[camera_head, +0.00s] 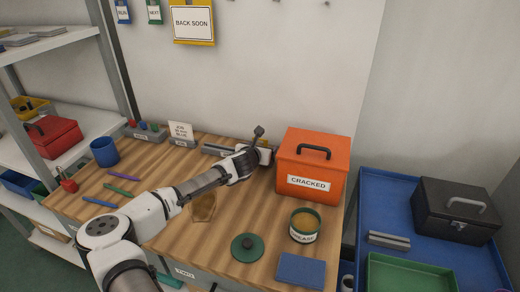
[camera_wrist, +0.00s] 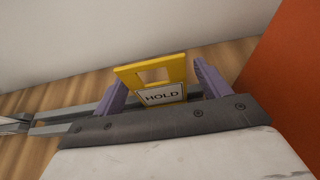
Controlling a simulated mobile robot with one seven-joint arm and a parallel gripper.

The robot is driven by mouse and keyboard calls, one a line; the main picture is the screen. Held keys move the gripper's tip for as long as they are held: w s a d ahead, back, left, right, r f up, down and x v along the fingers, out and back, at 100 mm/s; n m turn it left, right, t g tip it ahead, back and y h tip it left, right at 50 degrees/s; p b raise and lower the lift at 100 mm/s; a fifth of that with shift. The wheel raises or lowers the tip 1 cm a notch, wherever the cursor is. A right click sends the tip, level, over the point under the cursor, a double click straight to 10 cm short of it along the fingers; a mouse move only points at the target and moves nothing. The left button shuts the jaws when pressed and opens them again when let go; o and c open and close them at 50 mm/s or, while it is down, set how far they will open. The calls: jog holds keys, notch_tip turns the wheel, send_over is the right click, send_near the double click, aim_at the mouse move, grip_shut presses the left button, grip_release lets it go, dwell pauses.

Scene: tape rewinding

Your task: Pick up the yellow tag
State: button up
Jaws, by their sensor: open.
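A yellow tag (camera_wrist: 176,64) with a white label reading HOLD stands in the wrist view, with a rectangular hole in its upper part. My gripper (camera_wrist: 160,82) is open, with one purple finger on each side of the tag and a gap to each. The tag's lower edge is hidden behind my gripper's body. In the head view my gripper (camera_head: 258,146) is at the back of the wooden table (camera_head: 150,205), left of the orange box; the tag is hard to make out there.
The orange box (camera_head: 313,165) labelled CRACKED stands close on the right. A grey rail (camera_head: 214,150) lies left of my gripper. A yellow BACK SOON sign (camera_head: 193,22) hangs on the wall. An open tin (camera_head: 304,226), a green lid (camera_head: 248,247) and a blue cloth (camera_head: 301,269) are nearer the front.

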jog(key=shift+w+d+f, duration=0.15)
jog(key=shift+w+f, duration=0.05)
jog(key=shift+w, duration=0.2)
jog(key=c, duration=1)
jog(key=shift+r, duration=0.2)
notch_tip(320, 180, up, 20)
jog(key=shift+f, duration=0.15)
